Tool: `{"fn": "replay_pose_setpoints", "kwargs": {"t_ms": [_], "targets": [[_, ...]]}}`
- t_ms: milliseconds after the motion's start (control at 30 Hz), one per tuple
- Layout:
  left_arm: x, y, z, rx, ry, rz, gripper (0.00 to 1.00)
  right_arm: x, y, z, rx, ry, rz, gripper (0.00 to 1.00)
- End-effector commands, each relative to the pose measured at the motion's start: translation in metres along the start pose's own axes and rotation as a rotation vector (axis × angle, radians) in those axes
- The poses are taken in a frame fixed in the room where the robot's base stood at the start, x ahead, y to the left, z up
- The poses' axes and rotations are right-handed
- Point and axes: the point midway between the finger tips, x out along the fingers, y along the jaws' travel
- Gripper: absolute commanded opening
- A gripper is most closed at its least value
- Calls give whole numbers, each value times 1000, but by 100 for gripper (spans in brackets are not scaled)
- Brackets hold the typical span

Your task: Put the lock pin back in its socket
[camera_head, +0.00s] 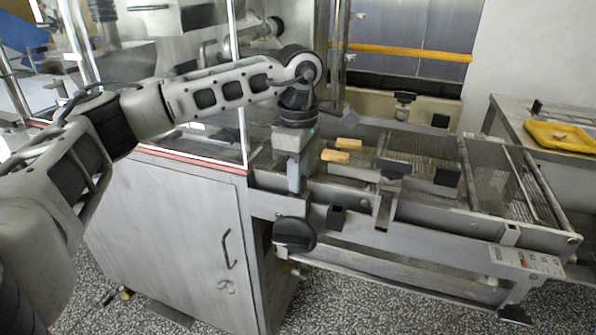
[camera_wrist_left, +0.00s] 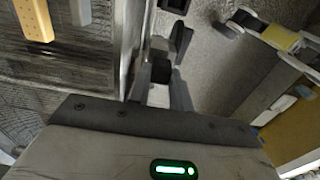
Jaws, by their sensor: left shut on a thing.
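My left gripper (camera_head: 296,183) points down at the near side rail of the mesh conveyor, beside the cabinet corner. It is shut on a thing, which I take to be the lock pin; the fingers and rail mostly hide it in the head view. In the left wrist view, a dark piece (camera_wrist_left: 160,72) shows beyond the gripper body, and I cannot tell whether it is the pin or part of the frame. I cannot make out the socket for certain. A small black block (camera_head: 336,217) sits on the near rail just right of the gripper. My right gripper is not in view.
Yellow bars (camera_head: 342,151) lie on the mesh close behind the gripper. A round black knob (camera_head: 294,234) sits just below it. The steel cabinet (camera_head: 190,220) and clear panels stand left. A yellow tray (camera_head: 560,136) is on the right table. Open floor lies in front.

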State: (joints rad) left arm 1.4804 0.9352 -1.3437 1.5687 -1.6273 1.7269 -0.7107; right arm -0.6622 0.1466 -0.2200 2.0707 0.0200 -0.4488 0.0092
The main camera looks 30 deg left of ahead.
Motion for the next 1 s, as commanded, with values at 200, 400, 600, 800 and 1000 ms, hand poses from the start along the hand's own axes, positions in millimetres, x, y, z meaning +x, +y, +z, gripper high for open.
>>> {"fn": "replay_pose_setpoints", "kwargs": {"t_ms": [200,400,600,800,1000], "targets": [[4,0,0,1,0,0,0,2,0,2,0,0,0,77],[4,0,0,1,0,0,0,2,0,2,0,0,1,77],[4,0,0,1,-1,0,46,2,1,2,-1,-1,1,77],[4,0,0,1,0,0,46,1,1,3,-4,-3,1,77],[-3,0,1,1,-1,3,46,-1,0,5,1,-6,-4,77]]}}
